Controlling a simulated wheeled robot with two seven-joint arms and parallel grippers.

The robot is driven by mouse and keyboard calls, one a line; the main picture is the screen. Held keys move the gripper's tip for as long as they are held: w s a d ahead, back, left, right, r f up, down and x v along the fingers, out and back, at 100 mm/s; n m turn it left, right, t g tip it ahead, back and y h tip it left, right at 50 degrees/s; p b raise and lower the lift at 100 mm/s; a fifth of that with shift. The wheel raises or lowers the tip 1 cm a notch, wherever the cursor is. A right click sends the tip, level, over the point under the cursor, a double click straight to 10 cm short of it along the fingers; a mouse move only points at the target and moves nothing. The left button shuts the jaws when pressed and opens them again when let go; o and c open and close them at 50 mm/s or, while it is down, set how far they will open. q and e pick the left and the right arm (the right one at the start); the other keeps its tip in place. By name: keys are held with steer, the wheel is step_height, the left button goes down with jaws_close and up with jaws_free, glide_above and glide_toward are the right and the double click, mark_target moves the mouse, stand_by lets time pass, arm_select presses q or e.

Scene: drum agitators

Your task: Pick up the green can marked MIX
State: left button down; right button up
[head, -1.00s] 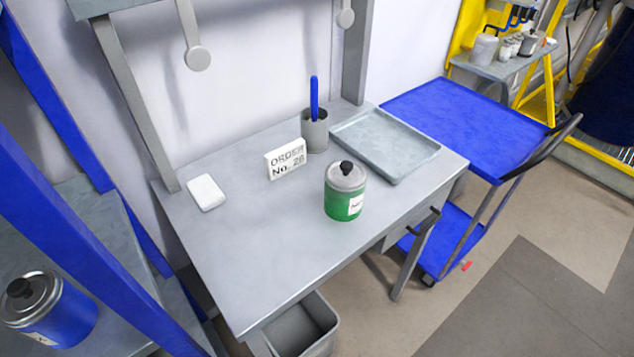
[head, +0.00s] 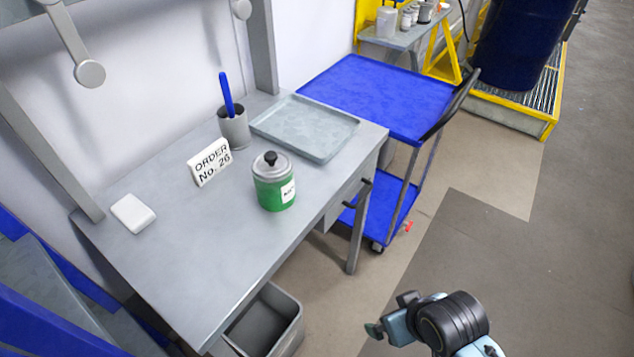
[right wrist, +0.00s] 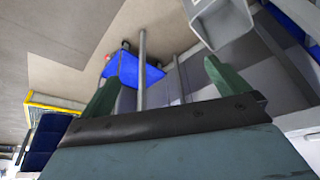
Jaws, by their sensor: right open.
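The green can (head: 274,181) stands upright on the grey workbench (head: 215,250), near its front right part. It has a grey lid with a black knob and a white label on its right side; the lettering is too small to read surely. My right gripper (head: 374,330) is at the bottom of the head view, in front of the bench and well apart from the can. In the right wrist view its two green fingers (right wrist: 160,85) are spread with nothing between them. The can does not show in that view. My left gripper is not in view.
A tray (head: 305,127), a cup (head: 233,128) with a blue stick, an order sign (head: 209,162) and a white block (head: 133,213) are on the bench. A blue cart (head: 380,95) stands to the right. A grey bin (head: 270,325) sits below the front edge.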

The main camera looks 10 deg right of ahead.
steer(key=w+a+r+n+t+y, duration=0.1)
steer(key=w+a+r+t+y, duration=0.15)
steer(key=w+a+r, duration=0.35)
steer(key=n+t+y, duration=0.2)
steer(key=t+y, duration=0.1)
steer(key=t, duration=0.2)
glide_toward(285, 193)
steer(key=x, duration=0.4)
steer(key=r+b+x, duration=0.1)
steer(key=x, duration=0.2)
steer(key=shift+w+a+f, duration=0.1)
steer(key=shift+w+a, duration=0.05)
steer(key=shift+w, duration=0.05)
steer(key=shift+f+b+x, duration=0.2)
steer(key=shift+b+x, duration=0.05)
steer(key=shift+x, duration=0.9)
steer(key=shift+f+b+x, duration=0.15)
steer(key=shift+b+x, duration=0.05)
steer(key=shift+x, duration=1)
steer(key=shift+w+a+f, duration=0.15)
steer(key=shift+w+f, duration=0.1)
steer(key=shift+w, duration=0.15)
steer(key=c, duration=1.2)
steer(key=shift+r, duration=0.1)
steer(key=shift+c, duration=0.7)
